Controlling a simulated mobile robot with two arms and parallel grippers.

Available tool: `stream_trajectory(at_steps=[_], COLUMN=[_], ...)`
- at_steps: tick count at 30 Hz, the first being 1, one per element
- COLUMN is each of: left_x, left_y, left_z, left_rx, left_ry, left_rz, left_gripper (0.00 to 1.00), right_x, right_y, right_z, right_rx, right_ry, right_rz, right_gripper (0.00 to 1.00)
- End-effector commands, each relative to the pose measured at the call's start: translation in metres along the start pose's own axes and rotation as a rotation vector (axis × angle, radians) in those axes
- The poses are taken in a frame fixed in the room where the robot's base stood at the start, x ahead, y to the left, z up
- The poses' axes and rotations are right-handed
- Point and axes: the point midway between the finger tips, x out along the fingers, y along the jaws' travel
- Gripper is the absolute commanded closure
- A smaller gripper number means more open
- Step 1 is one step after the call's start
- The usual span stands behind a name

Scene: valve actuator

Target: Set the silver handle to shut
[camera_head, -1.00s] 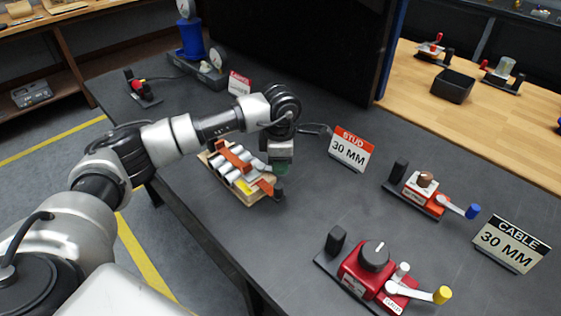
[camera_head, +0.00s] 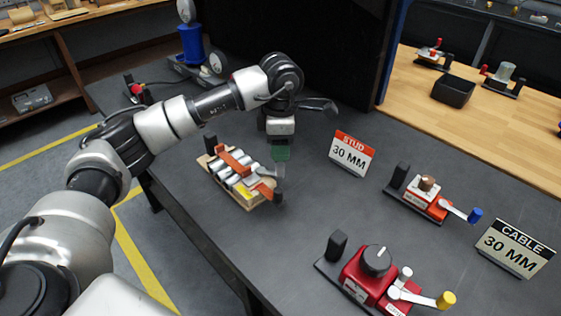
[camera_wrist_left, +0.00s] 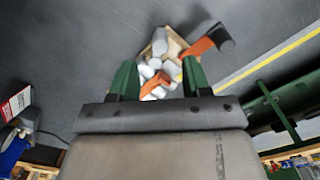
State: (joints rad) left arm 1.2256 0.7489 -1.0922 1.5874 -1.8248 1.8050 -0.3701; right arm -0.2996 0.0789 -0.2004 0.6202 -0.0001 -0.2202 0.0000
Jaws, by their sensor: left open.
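A fixture with a wooden base (camera_head: 266,203), silver cylinders (camera_head: 222,170) and orange bars (camera_head: 236,163) lies on the dark bench in the head view. It also shows ahead of the fingers in the wrist view, where orange bars (camera_wrist_left: 155,86) cross the pale cylinders (camera_wrist_left: 160,47). I cannot tell which silver part is the handle. My left gripper (camera_head: 280,168) is open and points down near the fixture's right end, with nothing visible between its green fingers; the wrist view shows the fingers (camera_wrist_left: 159,82) spread apart. Contact is unclear. My right gripper is out of view.
A red unit (camera_head: 366,270) with a silver, yellow-tipped lever (camera_head: 420,297) stands at front right. Another red-white unit (camera_head: 422,197) has a silver, blue-tipped lever (camera_head: 455,209). STUD (camera_head: 351,153) and CABLE (camera_head: 514,248) signs stand nearby. Bare bench lies between the fixture and these units.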

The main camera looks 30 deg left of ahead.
Motion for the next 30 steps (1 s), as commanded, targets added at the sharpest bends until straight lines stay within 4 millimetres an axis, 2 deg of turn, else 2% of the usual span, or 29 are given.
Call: stream_trajectory(at_steps=[3,9,30], left_x=[-0.021,-0.039,-0.041], left_y=[0.000,0.000,0.000], left_z=[0.001,0.001,0.000], left_rx=[0.001,0.001,0.001], left_ry=[-0.002,-0.001,0.000], left_rz=[0.003,0.000,0.000], left_gripper=[0.52,0.52,0.52], right_x=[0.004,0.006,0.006], right_y=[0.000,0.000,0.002], right_z=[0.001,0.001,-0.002], right_rx=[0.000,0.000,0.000], right_ry=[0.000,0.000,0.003], right_rz=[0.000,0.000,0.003], right_gripper=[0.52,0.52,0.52])
